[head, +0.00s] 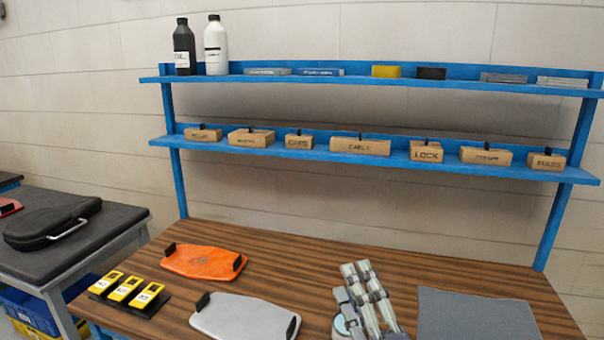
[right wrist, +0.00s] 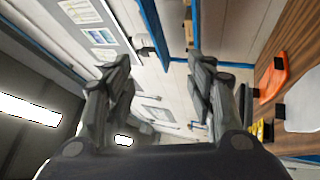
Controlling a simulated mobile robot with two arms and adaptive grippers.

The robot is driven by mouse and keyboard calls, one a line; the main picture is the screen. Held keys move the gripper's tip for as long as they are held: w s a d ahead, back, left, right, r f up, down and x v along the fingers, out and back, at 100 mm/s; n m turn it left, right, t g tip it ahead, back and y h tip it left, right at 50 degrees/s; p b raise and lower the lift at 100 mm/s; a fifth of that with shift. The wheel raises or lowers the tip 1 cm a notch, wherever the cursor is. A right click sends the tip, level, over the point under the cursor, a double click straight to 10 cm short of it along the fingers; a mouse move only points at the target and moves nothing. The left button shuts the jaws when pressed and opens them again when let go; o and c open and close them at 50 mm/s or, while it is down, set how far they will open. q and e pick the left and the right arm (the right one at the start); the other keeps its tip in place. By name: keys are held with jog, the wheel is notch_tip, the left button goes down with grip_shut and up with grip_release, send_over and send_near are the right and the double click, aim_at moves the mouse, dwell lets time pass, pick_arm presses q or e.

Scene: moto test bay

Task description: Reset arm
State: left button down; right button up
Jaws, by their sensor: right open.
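My right gripper (head: 362,280) shows at the bottom of the head view, over the front part of the brown wooden bench (head: 290,255). In the right wrist view its two dark fingers (right wrist: 160,85) stand wide apart with nothing between them. The wrist view looks across the room, with the bench at its right edge. My left gripper shows in neither view.
An orange panel (head: 204,262), a grey panel (head: 246,318) and a holder with yellow devices (head: 125,289) lie left of my gripper. A grey mat (head: 476,316) lies right. A blue shelf (head: 300,155) with labelled boxes stands behind. A black case (head: 52,222) lies on another table.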

jog(key=s+d+f+m+g+h, duration=0.2)
jog(key=d+f+m+g, duration=0.15)
jog(key=f, duration=0.35)
jog(key=s+d+f+m+g+h, duration=0.2)
jog(key=d+f+m+h, duration=0.1)
jog(key=f+m, duration=0.3)
jog(key=s+d+f+m+g+h, duration=0.2)
jog(key=d+f+m+g, duration=0.15)
jog(key=f, duration=0.45)
jog(key=s+d+f+m+g, duration=0.1)
jog(key=s+f+m+g, duration=0.3)
jog(key=s+f, duration=0.4)
jog(key=s+d+f+m+g, duration=0.1)
jog(key=s+f+m+g, duration=0.35)
jog(key=s, duration=0.65)
notch_tip(320, 180, down, 28)
jog(key=s+r+n+g, duration=0.1)
jog(key=s+n, duration=0.1)
jog(key=s+d+f+g, duration=0.1)
jog(key=s+d+f, duration=0.1)
jog(key=s+f, duration=1.3)
jog(key=shift+s+d+f, duration=0.25)
jog(key=shift+s+d, duration=0.1)
jog(key=shift+s, duration=0.3)
